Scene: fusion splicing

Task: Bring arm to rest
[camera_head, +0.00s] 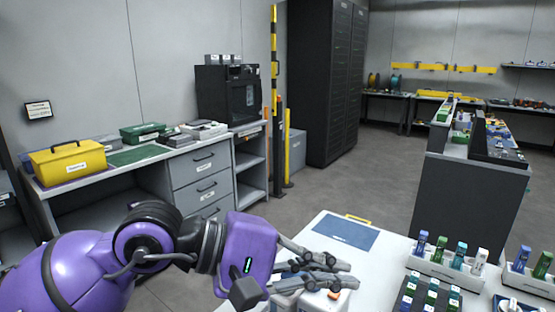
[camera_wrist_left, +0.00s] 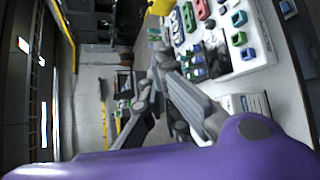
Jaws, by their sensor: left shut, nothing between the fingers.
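My left arm is purple and reaches in from the left. Its grey left gripper (camera_head: 343,274) is shut and empty over the near left part of the white table (camera_head: 312,232). A light-coloured device (camera_head: 312,302) with an orange button shows partly beneath the gripper, which hides much of it; I cannot tell whether they touch. In the left wrist view the gripper (camera_wrist_left: 158,75) shows in the middle, with the tabletop tilted at upper right. My right gripper is not in view.
A blue mat (camera_head: 346,232) lies at the table's far left. A white rack (camera_head: 444,268) and a dark block (camera_head: 425,299) hold blue, green and white pieces at right. A grey bench (camera_head: 120,165) with a yellow toolbox (camera_head: 70,163) stands left.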

